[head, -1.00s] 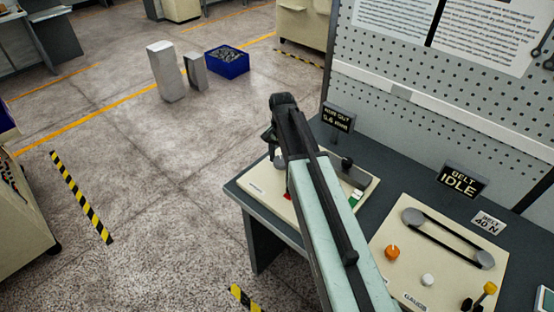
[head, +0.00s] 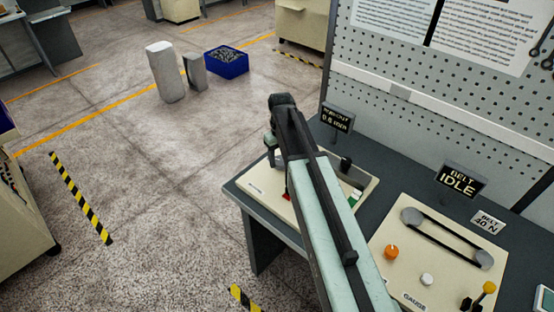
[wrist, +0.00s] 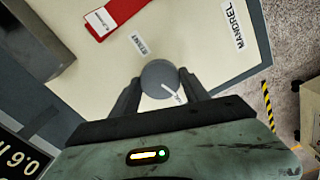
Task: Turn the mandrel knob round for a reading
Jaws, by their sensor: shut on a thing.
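The mandrel knob (wrist: 159,78) is a round grey knob with a white pointer line, on a cream panel (wrist: 205,40) beside a MANDREL label. In the wrist view the pointer slants down and to the right. My gripper (wrist: 160,88) is shut on the knob, with one dark finger on each side. In the head view my arm hides the knob and much of the cream panel (head: 258,187). A small black runout sign (head: 337,117) stands behind that panel and seems to read 0.6 mm.
A red strip (wrist: 108,22) lies on the panel near a RESET label (wrist: 140,43). To the right, a belt panel (head: 385,240) carries an orange knob (head: 391,252), and a BELT IDLE sign (head: 461,180) stands behind it.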

